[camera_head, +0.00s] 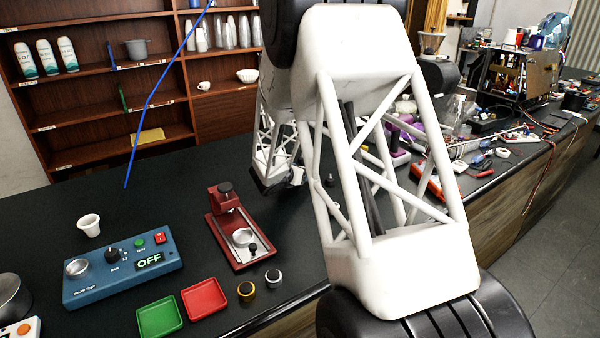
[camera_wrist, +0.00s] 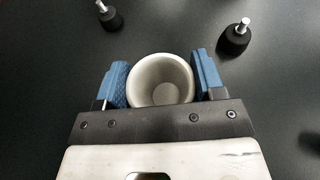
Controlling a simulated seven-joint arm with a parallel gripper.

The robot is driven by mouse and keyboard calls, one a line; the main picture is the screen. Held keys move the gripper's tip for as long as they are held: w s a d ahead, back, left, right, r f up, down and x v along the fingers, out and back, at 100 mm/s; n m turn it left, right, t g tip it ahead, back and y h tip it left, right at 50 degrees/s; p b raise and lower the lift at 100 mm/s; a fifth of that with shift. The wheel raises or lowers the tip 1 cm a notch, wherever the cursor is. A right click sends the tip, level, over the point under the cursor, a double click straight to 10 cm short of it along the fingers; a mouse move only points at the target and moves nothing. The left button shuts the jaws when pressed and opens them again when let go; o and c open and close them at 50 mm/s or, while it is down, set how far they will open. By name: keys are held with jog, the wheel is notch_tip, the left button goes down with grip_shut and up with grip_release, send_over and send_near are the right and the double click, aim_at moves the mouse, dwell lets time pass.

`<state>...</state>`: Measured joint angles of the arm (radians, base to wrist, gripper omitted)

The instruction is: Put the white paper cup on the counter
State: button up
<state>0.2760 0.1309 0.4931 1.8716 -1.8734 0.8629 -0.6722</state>
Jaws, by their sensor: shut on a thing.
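In the wrist view a plain white cup (camera_wrist: 160,88), which looks like the white paper cup, sits between the two blue fingers of my gripper (camera_wrist: 161,64). The fingers are shut on its sides and I look into its open, empty mouth. Dark counter (camera_wrist: 270,120) shows behind it; whether its base touches the counter I cannot tell. In the head view my gripper (camera_head: 277,184) is low over the counter (camera_head: 160,200), right of the red press, and partly hidden by my arm. Another small white cup (camera_head: 89,225) stands at the counter's left.
A red press (camera_head: 235,230), a blue tester (camera_head: 123,266) and green (camera_head: 160,316) and red (camera_head: 204,298) trays stand left. Clear counter lies behind the press.

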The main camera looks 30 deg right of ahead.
jog(key=shift+f, duration=0.1)
jog(key=o, duration=0.9)
jog(key=shift+v, duration=0.8)
jog(key=v, duration=0.3)
jog(key=shift+a+r, duration=0.2)
jog(key=shift+r, duration=3.5)
